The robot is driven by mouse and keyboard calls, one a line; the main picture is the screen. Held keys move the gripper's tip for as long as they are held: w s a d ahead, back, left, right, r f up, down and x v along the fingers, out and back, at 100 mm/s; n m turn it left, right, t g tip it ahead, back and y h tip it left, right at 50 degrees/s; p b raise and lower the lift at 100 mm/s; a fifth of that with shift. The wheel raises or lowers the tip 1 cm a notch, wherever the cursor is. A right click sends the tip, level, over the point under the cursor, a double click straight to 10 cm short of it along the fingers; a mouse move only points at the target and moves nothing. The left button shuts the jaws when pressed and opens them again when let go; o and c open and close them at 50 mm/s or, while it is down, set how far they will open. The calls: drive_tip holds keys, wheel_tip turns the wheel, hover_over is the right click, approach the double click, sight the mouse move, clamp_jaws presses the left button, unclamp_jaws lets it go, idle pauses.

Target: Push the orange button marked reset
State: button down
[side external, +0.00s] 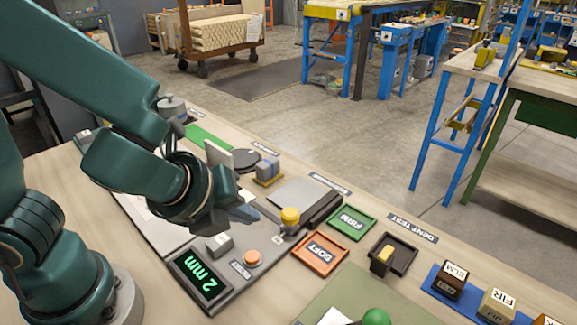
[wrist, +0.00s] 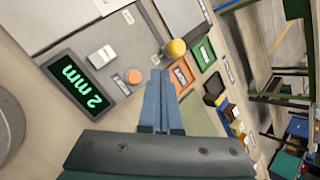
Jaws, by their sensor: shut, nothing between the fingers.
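The round orange button (side external: 252,258) sits on the grey panel of the device, beside a small dark label that appears to read RESET (side external: 240,269). It also shows in the wrist view (wrist: 133,76), left of the fingertips. My gripper (side external: 243,212) is shut and empty, held above the panel, up and slightly left of the button in the side view. In the wrist view the closed blue fingers (wrist: 160,75) point toward the panel, between the button and the yellow knob. The gripper looks apart from the button. A display (side external: 200,279) reading 2 mm lies left of the button.
A yellow knob (side external: 290,218) stands right of the gripper, and a pale grey block or switch (side external: 219,244) is near the button. A green FIRM tray (side external: 350,221) and an orange SOFT tray (side external: 319,253) lie to the right. Labelled wood blocks (side external: 497,304) stand farther right.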

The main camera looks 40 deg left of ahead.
sight(250, 259)
drive_tip(key=shift+f, duration=3.05)
drive_tip(key=shift+f, duration=0.1)
drive_tip(key=shift+f, duration=0.35)
drive_tip(key=shift+f, duration=0.35)
drive_tip(key=shift+r, duration=0.15)
idle(0.3)
drive_tip(key=shift+r, duration=0.65)
drive_tip(key=shift+r, duration=0.1)
drive_tip(key=shift+r, duration=2.45)
